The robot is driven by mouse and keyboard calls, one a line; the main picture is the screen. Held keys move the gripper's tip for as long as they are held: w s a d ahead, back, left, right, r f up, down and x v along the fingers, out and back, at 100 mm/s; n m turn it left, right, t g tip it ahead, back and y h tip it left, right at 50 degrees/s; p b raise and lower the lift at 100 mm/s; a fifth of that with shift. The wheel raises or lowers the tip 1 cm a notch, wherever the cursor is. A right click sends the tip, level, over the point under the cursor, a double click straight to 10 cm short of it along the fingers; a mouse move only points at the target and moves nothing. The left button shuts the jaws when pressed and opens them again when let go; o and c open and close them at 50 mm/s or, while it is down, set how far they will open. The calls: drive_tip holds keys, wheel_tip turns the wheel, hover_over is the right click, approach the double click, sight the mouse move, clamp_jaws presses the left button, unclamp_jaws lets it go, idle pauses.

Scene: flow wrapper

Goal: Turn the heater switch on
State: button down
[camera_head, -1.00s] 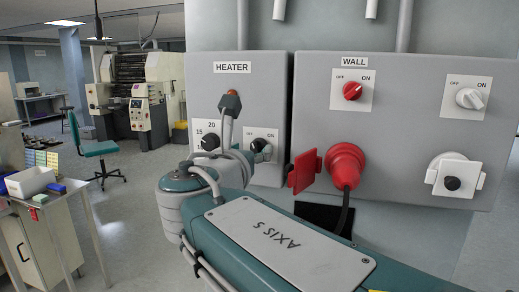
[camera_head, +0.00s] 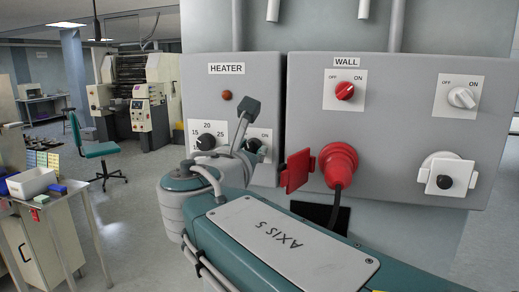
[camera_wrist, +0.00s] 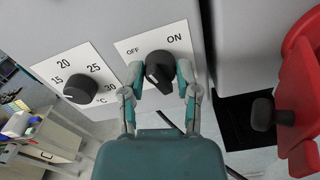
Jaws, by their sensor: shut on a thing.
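The heater switch (camera_wrist: 164,62) is a black rotary knob on a white plate marked OFF and ON, in the wrist view. My gripper (camera_wrist: 158,78) has one finger on each side of the knob and is shut on it. In the head view the switch (camera_head: 253,145) is partly hidden behind my wrist, on the grey HEATER box (camera_head: 270,90). A round red-brown lamp (camera_head: 227,95) sits above it.
A black temperature dial (camera_wrist: 81,88) is left of the switch. To the right, the WALL box (camera_head: 410,90) carries a red switch (camera_head: 345,91), a red plug (camera_head: 340,166) with an open red cover (camera_head: 297,171), and a white switch (camera_head: 462,98).

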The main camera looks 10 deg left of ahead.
drive_tip(key=m, duration=0.7)
drive_tip(key=shift+f, duration=0.1)
drive_tip(key=m, duration=0.4)
drive_tip(key=shift+f+m, duration=0.1)
drive_tip(key=shift+m, duration=0.2)
drive_tip(key=shift+w+f+m, duration=0.1)
drive_tip(key=shift+m, duration=1.5)
drive_tip(key=shift+c, duration=1.8)
unclamp_jaws()
drive_tip(key=shift+d+f, duration=0.1)
drive_tip(key=shift+d, duration=0.1)
drive_tip(key=shift+r, duration=0.2)
